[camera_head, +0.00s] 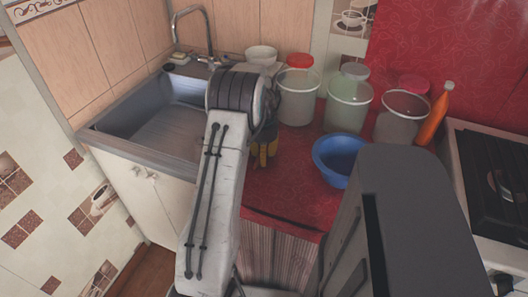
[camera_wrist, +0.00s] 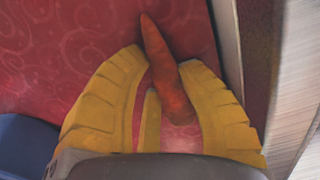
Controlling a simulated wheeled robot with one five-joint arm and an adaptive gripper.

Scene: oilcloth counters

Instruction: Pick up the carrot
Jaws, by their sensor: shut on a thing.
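In the wrist view an orange-red carrot (camera_wrist: 163,62) lies lengthwise between the yellow fingers of my gripper (camera_wrist: 160,75). The fingers are shut on it. Its narrow tip points to the top of the picture, beyond the fingertips, with the red patterned oilcloth behind it. I cannot tell whether it touches the cloth or is clear of it. In the head view my gripper (camera_head: 264,153) shows as yellow fingers low over the red counter (camera_head: 285,187), partly behind my arm. The carrot cannot be made out there.
A blue bowl (camera_head: 338,155) stands right of my gripper. Clear jars (camera_head: 297,98) (camera_head: 348,105) (camera_head: 400,115), a white bowl (camera_head: 261,54) and an orange bottle (camera_head: 434,117) stand behind. A sink (camera_head: 160,130) is left, a stove (camera_head: 495,165) right. The counter's front edge is close.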

